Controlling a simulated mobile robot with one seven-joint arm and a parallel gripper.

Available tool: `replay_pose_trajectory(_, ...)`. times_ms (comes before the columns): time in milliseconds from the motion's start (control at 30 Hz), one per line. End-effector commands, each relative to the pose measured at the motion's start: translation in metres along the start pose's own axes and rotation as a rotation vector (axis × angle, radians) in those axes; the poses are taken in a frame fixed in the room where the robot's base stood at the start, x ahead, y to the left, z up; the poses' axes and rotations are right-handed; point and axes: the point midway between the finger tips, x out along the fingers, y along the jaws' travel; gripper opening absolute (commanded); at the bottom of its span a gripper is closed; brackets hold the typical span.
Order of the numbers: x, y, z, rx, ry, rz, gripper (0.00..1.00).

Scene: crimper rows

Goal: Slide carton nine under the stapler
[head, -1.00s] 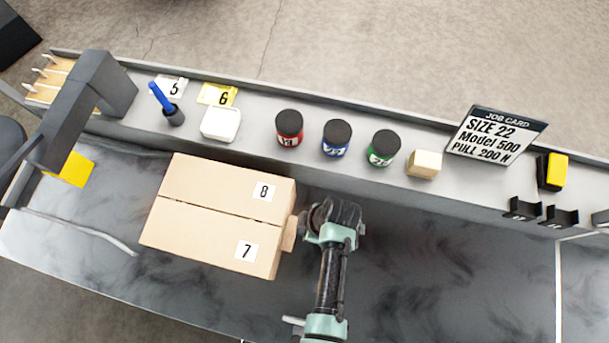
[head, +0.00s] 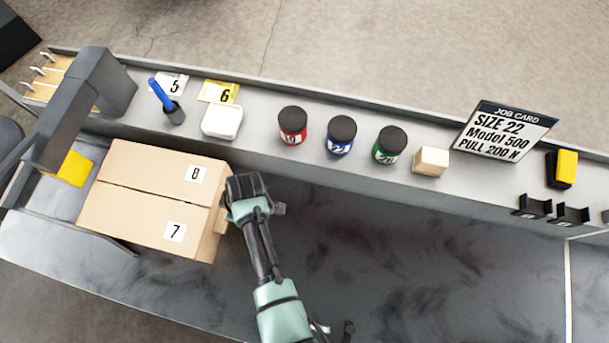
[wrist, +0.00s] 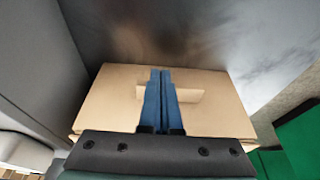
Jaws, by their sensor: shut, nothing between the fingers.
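A large tan carton (head: 140,195) lies on the dark bench, with a seam along its top and labels reading 8 and 7. No label nine shows. The grey arched machine at the far left, seemingly the stapler (head: 68,115), has a yellow plate (head: 76,168) at its foot. The carton's left end is beside this plate; I cannot tell if they touch. My gripper (head: 226,208) is at the carton's right end, by a small tan tab. In the wrist view, the blue fingers (wrist: 160,75) are shut and empty, against or just before the carton's end face (wrist: 110,105).
A grey shelf (head: 270,150) behind holds a blue pen in a cup, a white box (head: 222,121), red, blue and green jars (head: 341,134), a tan block (head: 431,161) and a job card (head: 503,134). Low rails flank the carton's left end. The bench (head: 420,250) right of my gripper is clear.

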Motion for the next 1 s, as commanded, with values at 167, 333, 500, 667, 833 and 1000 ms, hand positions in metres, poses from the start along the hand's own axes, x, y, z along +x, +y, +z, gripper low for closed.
replay_pose_trajectory(167, 0.020, 0.001, -0.051, -0.011, 0.004, 0.003, 0.00)
replay_pose_trajectory(333, 0.036, 0.002, -0.099, -0.011, 0.004, 0.004, 0.00)
replay_pose_trajectory(500, 0.048, 0.001, -0.139, -0.009, 0.004, 0.003, 0.00)
replay_pose_trajectory(667, 0.055, 0.001, -0.168, -0.006, 0.004, 0.003, 0.00)
replay_pose_trajectory(833, 0.056, 0.001, -0.184, -0.003, 0.003, 0.002, 0.00)
replay_pose_trajectory(1000, 0.055, 0.000, -0.187, -0.001, 0.001, 0.001, 0.00)
